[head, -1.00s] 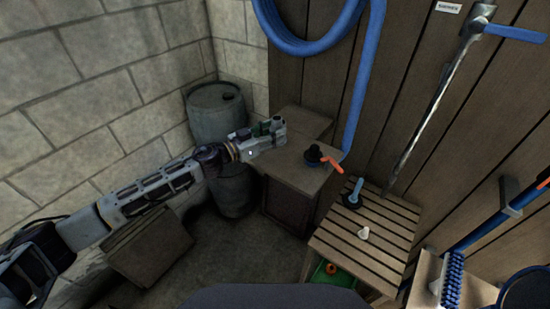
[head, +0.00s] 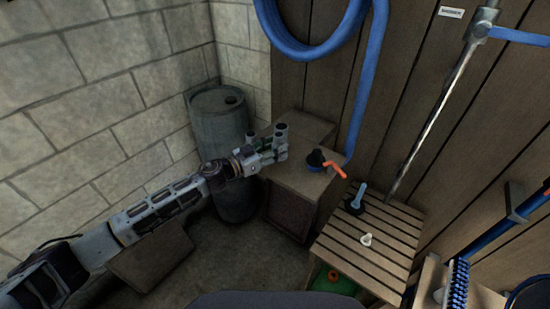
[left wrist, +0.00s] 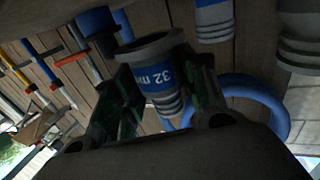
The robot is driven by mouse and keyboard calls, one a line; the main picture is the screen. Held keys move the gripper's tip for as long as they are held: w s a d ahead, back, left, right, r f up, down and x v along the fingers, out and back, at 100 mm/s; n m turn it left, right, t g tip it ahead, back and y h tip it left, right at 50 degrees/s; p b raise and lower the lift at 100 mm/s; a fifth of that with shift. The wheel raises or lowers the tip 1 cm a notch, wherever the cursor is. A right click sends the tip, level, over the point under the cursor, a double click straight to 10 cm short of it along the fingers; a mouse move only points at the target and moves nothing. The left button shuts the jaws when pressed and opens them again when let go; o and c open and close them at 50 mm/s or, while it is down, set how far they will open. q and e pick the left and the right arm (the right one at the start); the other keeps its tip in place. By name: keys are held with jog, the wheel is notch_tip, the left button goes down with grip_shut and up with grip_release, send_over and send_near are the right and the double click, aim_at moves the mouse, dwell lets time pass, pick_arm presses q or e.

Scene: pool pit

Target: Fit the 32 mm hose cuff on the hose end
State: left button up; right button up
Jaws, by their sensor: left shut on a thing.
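My left gripper (head: 277,150) is shut on a grey cuff with a blue band reading "32 mm" (left wrist: 160,76). In the left wrist view the cuff sits between the green finger pads, its wide grey collar toward the top and its ribbed part below. In the head view the gripper is at the left side of the wooden box (head: 291,212), left of the orange-handled valve. The blue hose (head: 363,85) hangs from a coil on the plank wall and runs down beside the valve. I cannot clearly make out its open end. My right gripper is not in view.
The valve with orange handle (head: 333,168) stands on the box. Another blue-banded cuff (left wrist: 214,18) and a larger grey piece (left wrist: 300,38) show in the wrist view. A barrel (head: 217,120) stands behind my arm. A slatted table (head: 365,250) holds small items at right.

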pick_arm(q)
notch_tip(320, 180, down, 2)
jog(key=shift+f, duration=1.25)
jog(key=shift+f, duration=0.2)
jog(key=o, duration=1)
jog(key=shift+o, duration=0.2)
